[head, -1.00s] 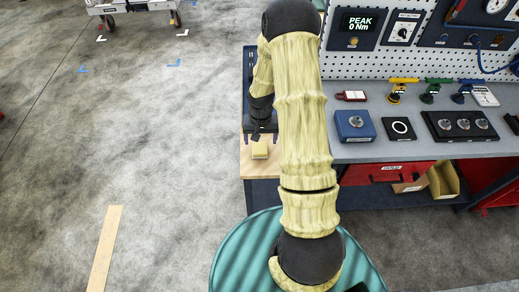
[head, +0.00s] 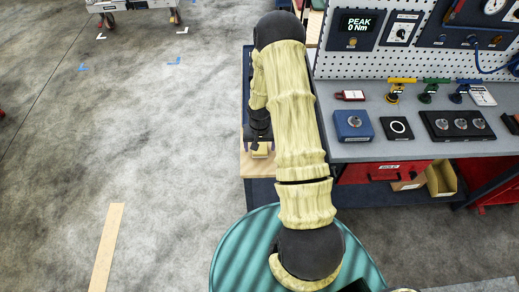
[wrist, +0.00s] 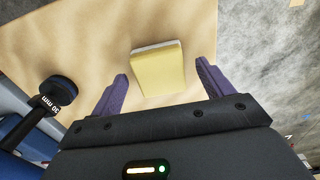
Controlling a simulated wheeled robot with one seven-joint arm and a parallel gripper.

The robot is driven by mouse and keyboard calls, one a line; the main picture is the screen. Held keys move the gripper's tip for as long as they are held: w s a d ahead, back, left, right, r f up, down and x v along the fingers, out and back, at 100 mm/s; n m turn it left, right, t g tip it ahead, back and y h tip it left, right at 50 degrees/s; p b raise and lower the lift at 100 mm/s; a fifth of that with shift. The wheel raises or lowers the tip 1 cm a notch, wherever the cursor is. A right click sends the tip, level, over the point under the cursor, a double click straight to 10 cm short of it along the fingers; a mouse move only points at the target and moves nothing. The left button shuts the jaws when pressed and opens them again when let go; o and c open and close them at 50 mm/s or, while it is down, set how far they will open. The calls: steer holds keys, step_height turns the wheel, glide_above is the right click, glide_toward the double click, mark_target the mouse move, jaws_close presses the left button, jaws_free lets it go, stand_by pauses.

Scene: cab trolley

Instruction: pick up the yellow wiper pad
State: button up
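The yellow wiper pad (wrist: 158,70) lies on a light wooden surface (wrist: 95,30) in the wrist view. It has a pale strip along its far edge. My gripper (wrist: 161,82) is open, with one purple finger to the left of the pad and one to the right, and gaps show on both sides. In the head view the pad (head: 261,154) is mostly covered by my gripper (head: 262,147) at the end of the wooden surface.
In the head view the grey workbench (head: 360,95) with a blue box (head: 353,125) lies to the right. Open floor (head: 130,130) is to the left.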

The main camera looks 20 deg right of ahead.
mark_target(260, 147)
steer(key=c, duration=1)
steer(key=shift+r, duration=0.15)
step_height(260, 147, up, 10)
steer(key=b, duration=0.2)
steer(key=shift+b, duration=0.4)
